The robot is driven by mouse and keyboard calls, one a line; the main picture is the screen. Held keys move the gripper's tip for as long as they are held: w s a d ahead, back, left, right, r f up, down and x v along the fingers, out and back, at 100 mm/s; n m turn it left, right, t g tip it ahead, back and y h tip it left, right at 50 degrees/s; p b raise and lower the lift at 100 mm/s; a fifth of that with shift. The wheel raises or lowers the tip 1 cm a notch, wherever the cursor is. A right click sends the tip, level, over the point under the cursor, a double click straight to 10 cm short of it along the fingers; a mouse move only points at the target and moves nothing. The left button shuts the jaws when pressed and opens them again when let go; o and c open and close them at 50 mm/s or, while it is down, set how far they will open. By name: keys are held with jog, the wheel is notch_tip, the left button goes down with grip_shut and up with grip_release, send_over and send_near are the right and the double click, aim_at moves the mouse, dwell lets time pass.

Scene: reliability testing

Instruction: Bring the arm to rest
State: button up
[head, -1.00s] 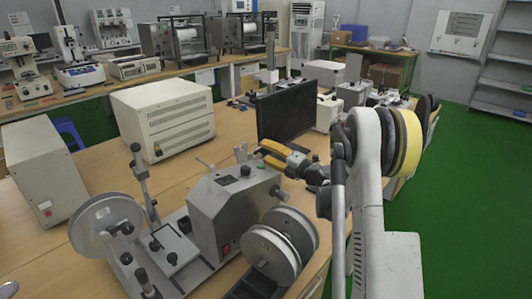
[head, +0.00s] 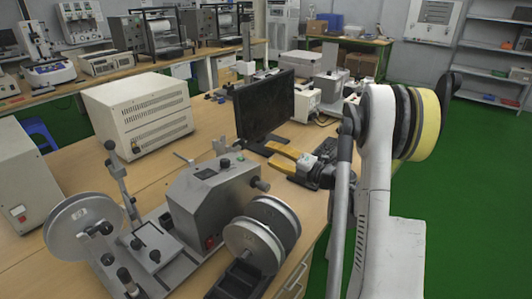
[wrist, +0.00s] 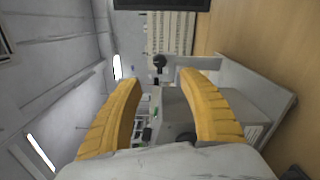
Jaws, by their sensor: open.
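My gripper (head: 278,157) has yellow fingers and shows in the head view just in front of the black monitor, above the table's right part. Its two fingers are apart and nothing is between them. In the wrist view my gripper (wrist: 158,80) is open and empty, with grey equipment visible beyond the fingertips. My white arm rises along the right side of the head view and hides part of the table's right edge.
A grey testing machine with reels (head: 212,200) stands in front on the wooden table (head: 160,92). A black monitor (head: 262,104) stands close behind my gripper. A beige box (head: 138,115) is at left. Green floor (head: 470,200) is clear at right.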

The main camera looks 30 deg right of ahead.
jog(key=s+a+r+m+t+h, duration=0.1)
jog(key=a+r+m+h, duration=0.1)
jog(key=r+m+h, duration=0.6)
jog(key=s+a+r+m+h, duration=0.1)
jog(key=a+r+m+h, duration=0.25)
jog(key=r+m, duration=0.75)
jog(key=s+a+f+m+g+y, duration=0.1)
jog(key=s+a+f+g, duration=0.2)
jog(key=s+a+f, duration=0.2)
jog(key=s+a+f+m+g+y, duration=0.2)
jog(key=s+a+f+g, duration=0.2)
jog(key=s, duration=0.8)
jog(key=s+a+f+m+g+y, duration=0.2)
jog(key=s+a+f, duration=0.5)
jog(key=a, duration=0.4)
jog(key=shift+s+a+f+g, duration=0.15)
jog(key=shift+s+f+g, duration=0.15)
jog(key=shift+s+g, duration=0.5)
jog(key=shift+w, duration=0.15)
